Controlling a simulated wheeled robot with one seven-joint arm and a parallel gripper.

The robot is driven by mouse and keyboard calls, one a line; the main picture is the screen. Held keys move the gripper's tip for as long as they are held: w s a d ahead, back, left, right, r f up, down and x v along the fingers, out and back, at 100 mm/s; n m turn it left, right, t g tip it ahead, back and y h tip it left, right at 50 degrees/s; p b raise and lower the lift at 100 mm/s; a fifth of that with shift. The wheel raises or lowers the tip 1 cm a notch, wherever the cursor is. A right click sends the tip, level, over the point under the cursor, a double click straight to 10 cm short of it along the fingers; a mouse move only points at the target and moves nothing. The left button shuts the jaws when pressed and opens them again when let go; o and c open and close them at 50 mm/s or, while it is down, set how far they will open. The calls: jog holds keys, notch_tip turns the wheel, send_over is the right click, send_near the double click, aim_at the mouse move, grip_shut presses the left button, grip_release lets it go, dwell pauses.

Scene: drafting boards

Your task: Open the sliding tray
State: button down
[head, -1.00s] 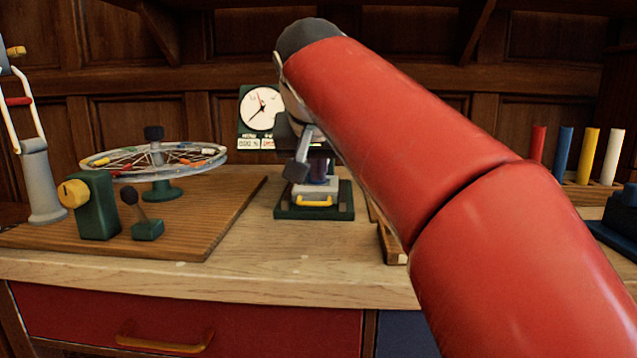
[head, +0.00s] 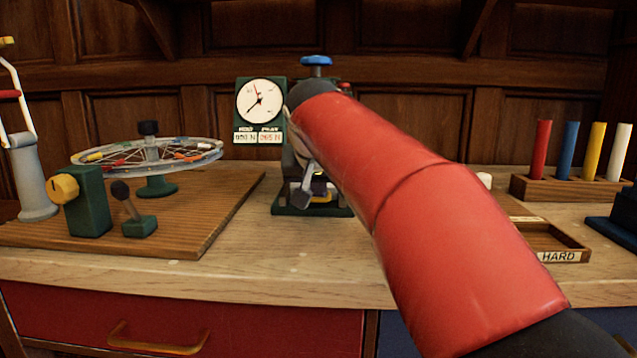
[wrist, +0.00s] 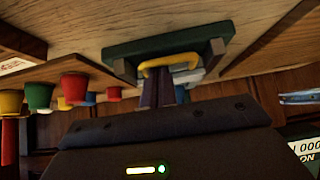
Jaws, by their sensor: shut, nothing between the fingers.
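The sliding tray is the light grey piece with a yellow handle (head: 321,198) low in the green press (head: 290,210), at the middle of the bench. My arm hides most of the tray and press in the head view. In the wrist view, which looks tilted over, the yellow handle (wrist: 170,62) stands out in front of the tray, between the press's grey side blocks. My gripper (wrist: 165,92) has its dark fingers together and empty, with the tips right at the handle. I cannot tell whether they touch it, nor how far out the tray is.
On the left, a board (head: 215,215) carries a spoked wheel (head: 150,155) and a green block with a yellow knob (head: 88,205). A wooden tray labelled HARD (head: 560,256) lies to the right. The bench front before the press is clear.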

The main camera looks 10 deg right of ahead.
jog(key=s+a+b, duration=0.1)
jog(key=s, duration=0.3)
jog(key=s+a+b, duration=0.1)
jog(key=s, duration=0.3)
jog(key=s+a+b, duration=0.1)
jog(key=s+a, duration=0.1)
jog(key=s, duration=0.2)
jog(key=shift+s+b, duration=0.3)
jog(key=shift+b, duration=0.1)
jog(key=shift+s+a, duration=0.1)
